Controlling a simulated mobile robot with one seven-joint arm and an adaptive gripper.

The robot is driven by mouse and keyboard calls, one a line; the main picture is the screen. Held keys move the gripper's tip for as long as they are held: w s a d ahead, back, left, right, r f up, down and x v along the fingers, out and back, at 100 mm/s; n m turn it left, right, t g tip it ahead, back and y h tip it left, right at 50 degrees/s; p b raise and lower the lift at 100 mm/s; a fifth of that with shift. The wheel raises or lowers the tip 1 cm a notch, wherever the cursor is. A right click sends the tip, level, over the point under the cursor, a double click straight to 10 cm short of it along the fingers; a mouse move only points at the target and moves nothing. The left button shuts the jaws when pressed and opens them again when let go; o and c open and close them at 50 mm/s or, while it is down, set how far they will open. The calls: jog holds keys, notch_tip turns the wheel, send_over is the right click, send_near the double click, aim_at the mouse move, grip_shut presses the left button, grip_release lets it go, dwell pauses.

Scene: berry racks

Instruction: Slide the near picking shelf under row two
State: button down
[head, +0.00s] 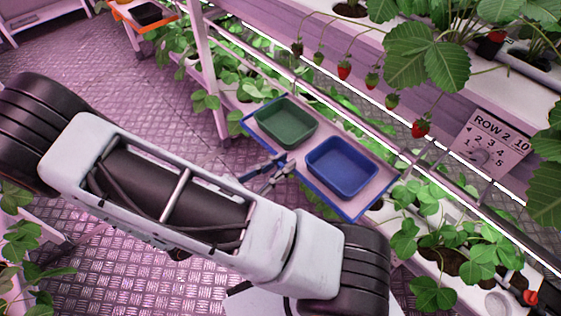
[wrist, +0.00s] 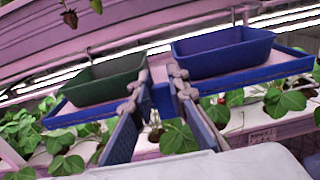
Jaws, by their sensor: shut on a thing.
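The near picking shelf (head: 372,195) is a pale board with a blue rim, set beside the planted row under hanging strawberries. It carries a green tray (head: 286,122) on the left and a blue tray (head: 342,166) on the right. My gripper (head: 284,166) is at the shelf's front edge, between the trays. In the wrist view my gripper (wrist: 158,85) is shut on the shelf's front rim (wrist: 235,82), its two fingers a little apart. The exact grip point is partly hidden by the fingers.
Strawberries (head: 344,71) hang from the upper gutter above the shelf. Leafy plants (head: 440,235) grow in the lower gutter at right. An orange-rimmed shelf (head: 160,24) with a black tray is farther off at upper left. The metal floor (head: 120,90) at left is clear.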

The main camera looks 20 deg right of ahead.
jog(key=c, duration=1.8)
grip_release()
jog(key=shift+c, duration=0.2)
jog(key=v, duration=1.2)
